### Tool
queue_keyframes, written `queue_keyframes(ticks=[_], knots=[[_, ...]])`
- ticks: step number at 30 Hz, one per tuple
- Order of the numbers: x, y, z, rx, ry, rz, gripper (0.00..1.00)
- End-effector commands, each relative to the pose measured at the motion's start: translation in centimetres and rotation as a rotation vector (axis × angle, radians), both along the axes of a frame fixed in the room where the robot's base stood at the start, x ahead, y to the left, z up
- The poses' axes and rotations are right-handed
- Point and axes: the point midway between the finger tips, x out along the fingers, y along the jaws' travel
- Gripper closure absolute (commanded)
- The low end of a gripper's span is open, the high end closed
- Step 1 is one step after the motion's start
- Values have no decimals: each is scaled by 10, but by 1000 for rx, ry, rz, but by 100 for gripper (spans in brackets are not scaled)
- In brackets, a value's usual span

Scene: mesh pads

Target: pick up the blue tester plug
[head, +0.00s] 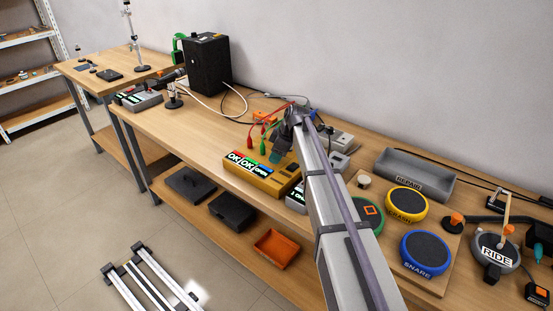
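The yellow tester box (262,176) stands on the long bench, with lit panels reading OK, OK and OPEN. A red plug (263,131) and a green plug (262,144) on leads stand just behind it. My gripper (284,150) is at the far end of my arm, just behind the tester's right side. My arm covers part of this area. I cannot clearly make out the blue tester plug; it may be hidden behind my gripper or wrist. The fingers are too small and dark to tell open from shut.
A black speaker box (207,65) and a microphone on a stand (174,92) are to the left. A grey tray (414,175) and round pads, yellow (406,201), blue (425,252) and green (369,214), lie right of my arm. Bare bench lies left of the tester.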

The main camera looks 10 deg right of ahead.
Motion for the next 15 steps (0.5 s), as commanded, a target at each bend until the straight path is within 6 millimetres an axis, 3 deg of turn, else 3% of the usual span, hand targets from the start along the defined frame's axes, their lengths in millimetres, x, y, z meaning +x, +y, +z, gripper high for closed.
queue_keyframes(ticks=[2,12,15], knots=[[0,0,0,0,0,0,66],[0,0,0,0,0,0,98],[0,0,0,0,0,0,100]])
